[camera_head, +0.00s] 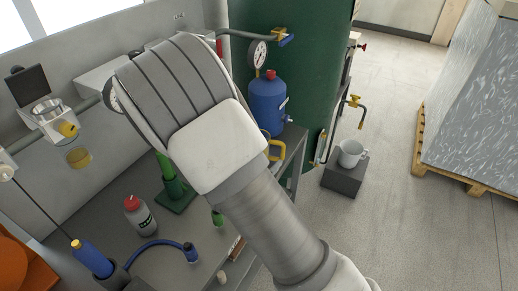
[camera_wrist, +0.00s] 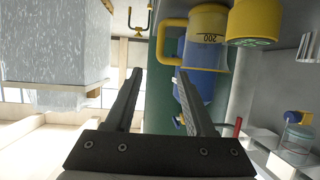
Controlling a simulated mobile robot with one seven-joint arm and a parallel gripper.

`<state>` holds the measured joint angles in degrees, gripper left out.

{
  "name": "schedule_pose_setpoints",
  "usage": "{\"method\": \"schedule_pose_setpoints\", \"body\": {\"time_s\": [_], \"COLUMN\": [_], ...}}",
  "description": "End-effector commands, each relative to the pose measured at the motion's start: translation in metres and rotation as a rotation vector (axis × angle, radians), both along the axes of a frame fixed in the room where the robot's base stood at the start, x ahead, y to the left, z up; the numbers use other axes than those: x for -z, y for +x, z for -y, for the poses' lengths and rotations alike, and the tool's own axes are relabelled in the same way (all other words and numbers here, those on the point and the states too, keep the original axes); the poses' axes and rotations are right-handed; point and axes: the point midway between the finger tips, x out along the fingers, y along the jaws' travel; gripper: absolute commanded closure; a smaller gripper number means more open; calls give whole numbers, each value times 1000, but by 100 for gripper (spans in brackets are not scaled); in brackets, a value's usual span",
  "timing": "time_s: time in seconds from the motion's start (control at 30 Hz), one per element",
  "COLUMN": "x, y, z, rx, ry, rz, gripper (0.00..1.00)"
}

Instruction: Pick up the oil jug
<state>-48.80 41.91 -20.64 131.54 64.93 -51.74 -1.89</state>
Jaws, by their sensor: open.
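The oil jug, a clear graduated jug (camera_wrist: 207,22) with a yellow rim and yellow handle, shows upside down at the top of the wrist view. In the head view only its yellow handle (camera_head: 277,150) shows clearly, at the bench edge beside my arm; my arm hides the rest. My gripper (camera_wrist: 158,74) is open and empty in the wrist view, with its fingertips pointing toward the handle side of the jug. The handle appears just beyond the fingertips, not between them. My gripper is hidden behind my arm in the head view.
A blue tank with a red cap (camera_head: 267,106) stands behind the jug, before a large green vessel (camera_head: 330,65). A yellow round part (camera_wrist: 253,22) is close beside the jug. A grey bottle with a red cap (camera_head: 140,216) and a blue hose (camera_head: 150,246) are on the bench.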

Motion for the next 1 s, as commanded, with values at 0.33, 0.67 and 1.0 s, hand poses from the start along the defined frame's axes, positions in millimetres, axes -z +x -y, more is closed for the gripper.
{"method": "schedule_pose_setpoints", "body": {"time_s": [0.33, 0.67, 1.0], "x": [28, 40, 56], "y": [57, 78, 107], "z": [33, 46, 63], "rx": [1, 1, 0], "ry": [0, 1, 2], "rz": [-1, -1, -2], "gripper": [45, 45, 45]}}
